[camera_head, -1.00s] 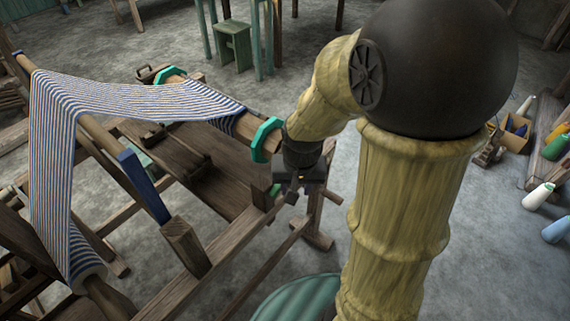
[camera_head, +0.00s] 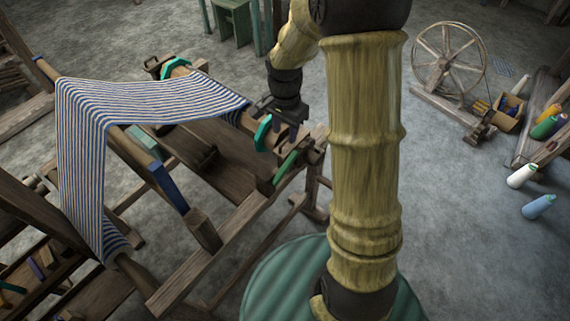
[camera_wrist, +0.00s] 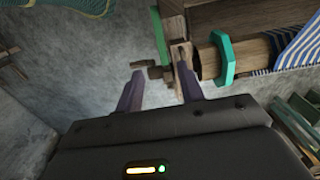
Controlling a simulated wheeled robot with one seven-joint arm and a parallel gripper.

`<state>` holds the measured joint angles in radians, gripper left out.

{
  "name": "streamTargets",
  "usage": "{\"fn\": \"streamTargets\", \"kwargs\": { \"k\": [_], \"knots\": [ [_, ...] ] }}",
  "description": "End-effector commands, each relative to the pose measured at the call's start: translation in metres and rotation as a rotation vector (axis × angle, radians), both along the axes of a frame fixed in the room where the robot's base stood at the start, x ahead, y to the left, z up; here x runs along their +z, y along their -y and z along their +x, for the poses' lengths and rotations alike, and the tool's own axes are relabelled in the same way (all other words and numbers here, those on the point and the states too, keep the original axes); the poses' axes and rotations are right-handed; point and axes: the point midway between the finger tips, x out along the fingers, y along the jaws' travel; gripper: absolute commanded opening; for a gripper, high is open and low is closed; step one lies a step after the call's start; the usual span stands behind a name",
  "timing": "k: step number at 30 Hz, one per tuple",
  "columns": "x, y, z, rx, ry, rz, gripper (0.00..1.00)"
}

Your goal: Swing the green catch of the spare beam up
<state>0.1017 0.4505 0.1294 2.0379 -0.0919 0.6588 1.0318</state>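The green catch (camera_head: 285,167) is a narrow green bar on the loom's side frame, tilted in the head view. In the wrist view the catch (camera_wrist: 160,36) lies on the wooden post, beyond my fingertips. The beam has a teal eight-sided flange (camera_head: 262,132) near its end; this flange also shows in the wrist view (camera_wrist: 222,58). My gripper (camera_head: 291,132) is above the beam's end, close to the flange. In the wrist view my gripper (camera_wrist: 160,88) has its two fingers apart with nothing between them. No contact with the catch shows.
Striped cloth (camera_head: 150,103) runs over the loom to the beam. A wooden peg (camera_wrist: 145,66) sticks out beside the post. A wooden side rail (camera_head: 215,255) runs along the near side. Open floor (camera_head: 460,200) lies to the right, with a spinning wheel (camera_head: 447,62) farther back.

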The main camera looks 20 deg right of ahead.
Motion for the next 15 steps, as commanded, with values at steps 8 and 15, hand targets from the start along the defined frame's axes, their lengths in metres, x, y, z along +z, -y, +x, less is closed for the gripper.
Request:
{"fn": "streamTargets", "kwargs": {
  "k": [8,15],
  "knots": [
    [-0.02,0.0,-0.001,0.0,-0.004,0.001,0.38],
    [-0.061,0.0,-0.001,0.001,-0.006,0.001,0.38]
  ]
}}
